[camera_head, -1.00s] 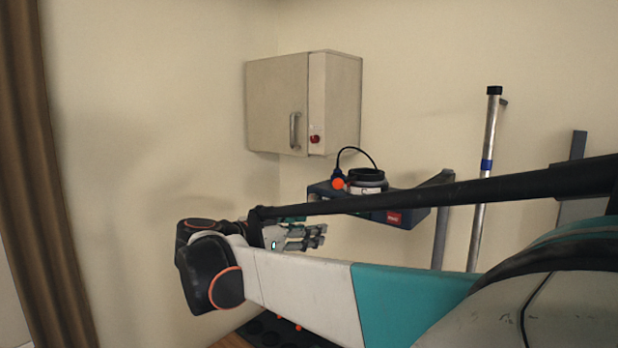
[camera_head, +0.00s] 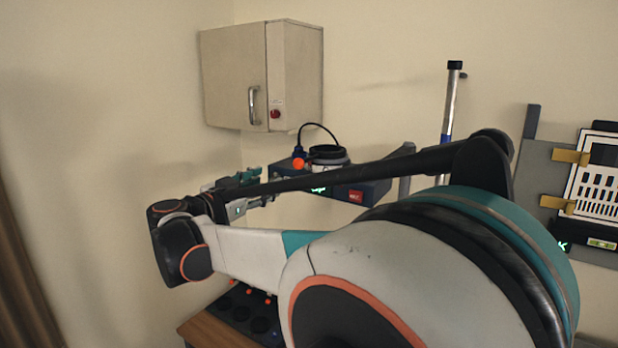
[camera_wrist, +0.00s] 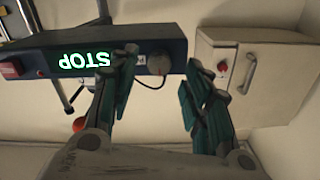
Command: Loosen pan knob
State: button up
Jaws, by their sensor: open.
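A round orange knob (camera_head: 298,163) shows beside a black-rimmed cylinder (camera_head: 327,155) on the dark blue box (camera_head: 365,192) at the wall. An orange ball (camera_wrist: 79,125) shows low at the left in the wrist view; I cannot tell which knob is the pan knob. My gripper (camera_wrist: 161,60) is open and empty, its teal-padded fingers spread. A round grey cap (camera_wrist: 159,64) on the blue box shows between the fingertips, and no contact is visible. In the head view my gripper (camera_head: 250,190) is just left of the box, partly hidden by my arm.
A wall cabinet (camera_head: 235,78) hangs above left of the box. A black cable (camera_head: 318,125) arcs over the cylinder. A metal pole (camera_head: 450,105) and a panel with a white slotted plate (camera_head: 597,182) stand right. A green STOP display (camera_wrist: 85,60) appears upside down.

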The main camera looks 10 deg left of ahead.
jog(key=shift+x, duration=1.3)
jog(key=shift+c, duration=0.5)
grip_shut()
